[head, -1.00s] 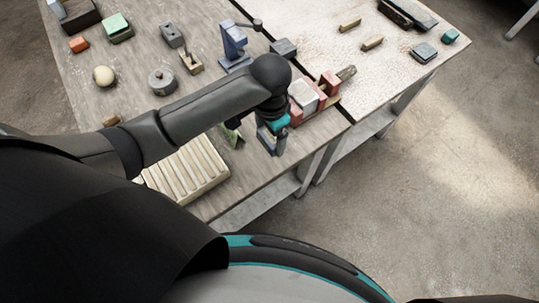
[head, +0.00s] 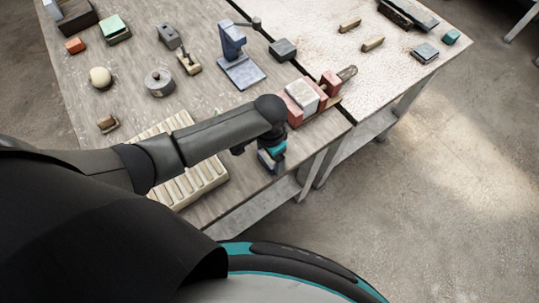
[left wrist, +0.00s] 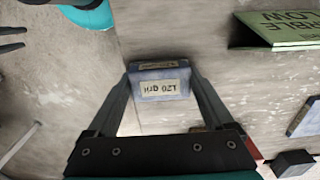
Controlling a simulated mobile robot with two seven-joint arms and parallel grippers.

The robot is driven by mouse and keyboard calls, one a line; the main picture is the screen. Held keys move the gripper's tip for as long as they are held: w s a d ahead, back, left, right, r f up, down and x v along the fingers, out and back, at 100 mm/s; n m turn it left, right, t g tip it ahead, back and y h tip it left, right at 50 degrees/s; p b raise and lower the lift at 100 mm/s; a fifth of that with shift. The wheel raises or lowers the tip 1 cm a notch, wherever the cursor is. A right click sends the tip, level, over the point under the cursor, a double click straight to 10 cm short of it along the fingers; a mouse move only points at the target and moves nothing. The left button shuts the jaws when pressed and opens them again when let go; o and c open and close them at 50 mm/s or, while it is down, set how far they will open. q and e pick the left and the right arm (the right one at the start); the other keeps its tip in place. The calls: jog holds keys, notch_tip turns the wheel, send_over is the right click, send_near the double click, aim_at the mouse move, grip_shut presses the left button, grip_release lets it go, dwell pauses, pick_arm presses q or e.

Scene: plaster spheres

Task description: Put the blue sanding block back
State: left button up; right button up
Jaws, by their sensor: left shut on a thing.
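My left gripper (head: 271,155) hangs near the table's front edge, in front of the red and white blocks. In the left wrist view it (left wrist: 160,95) is shut on the blue sanding block (left wrist: 158,72), which has a pale label reading "120 grit" upside down. I cannot tell whether the block touches the table. A green folded sign (left wrist: 282,30) stands to the right in the wrist view; my arm hides it in the head view. Two dark, spread prongs at the wrist view's left edge look like my right gripper (left wrist: 14,38), empty.
A cream slotted rack (head: 205,178) lies partly under my left forearm.

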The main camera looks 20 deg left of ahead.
pick_arm(q)
jog(key=shift+f, duration=0.1)
jog(key=o, duration=1.2)
notch_tip(320, 180, up, 12)
jog(key=p, duration=0.2)
jog(key=shift+p, duration=0.3)
